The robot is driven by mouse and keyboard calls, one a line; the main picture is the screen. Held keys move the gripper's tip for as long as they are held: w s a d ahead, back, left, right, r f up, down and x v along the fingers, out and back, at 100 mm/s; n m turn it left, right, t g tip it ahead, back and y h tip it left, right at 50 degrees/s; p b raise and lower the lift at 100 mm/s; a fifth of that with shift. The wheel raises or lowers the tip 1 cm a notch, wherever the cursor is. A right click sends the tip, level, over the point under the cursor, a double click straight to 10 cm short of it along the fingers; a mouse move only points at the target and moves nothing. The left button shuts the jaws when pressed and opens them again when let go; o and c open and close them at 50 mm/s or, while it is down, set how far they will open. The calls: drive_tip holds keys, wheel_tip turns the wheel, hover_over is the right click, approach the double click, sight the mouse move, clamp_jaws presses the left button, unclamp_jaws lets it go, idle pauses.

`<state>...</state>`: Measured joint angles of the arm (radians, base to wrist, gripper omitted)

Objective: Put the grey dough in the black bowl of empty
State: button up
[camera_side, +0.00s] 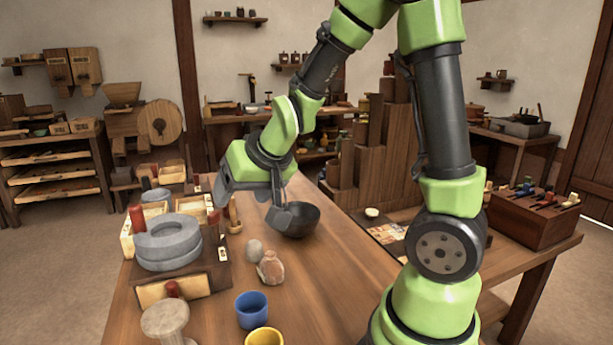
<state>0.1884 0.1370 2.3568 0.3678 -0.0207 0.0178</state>
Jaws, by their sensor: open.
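A black bowl (304,224) stands on the wooden table. A small rounded grey lump (254,248), which looks like the grey dough, sits on the table to the left of and nearer than the bowl. My gripper (277,206) is open and points down at the left side of the bowl, overlapping its rim in the picture. I cannot tell whether its fingers touch the bowl or stand in front of it. The inside of the bowl is mostly hidden.
A brown, pale-topped lump (270,269) sits close to the grey one. Blue (251,311) and yellow (264,338) cups stand at the front. A stone quern (168,246) on a wooden box is at left. The tabletop right of the lumps is clear.

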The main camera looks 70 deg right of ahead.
drive_tip(key=s+a+r+n+y, duration=0.1)
drive_tip(key=s+a+r+y, duration=0.1)
drive_tip(key=s+a+r, duration=0.4)
drive_tip(key=shift+s+r+n, duration=0.3)
drive_tip(key=shift+s+r, duration=0.25)
drive_tip(key=shift+s, duration=0.45)
drive_tip(key=shift+o, duration=0.5)
drive_tip(key=s+a+r+y, duration=0.1)
drive_tip(key=s+a, duration=0.1)
drive_tip(key=s, duration=0.5)
drive_tip(key=shift+s+a+r+n, duration=0.25)
drive_tip(key=shift+s+n, duration=0.05)
drive_tip(key=shift+n, duration=0.1)
drive_tip(key=shift+w, duration=0.15)
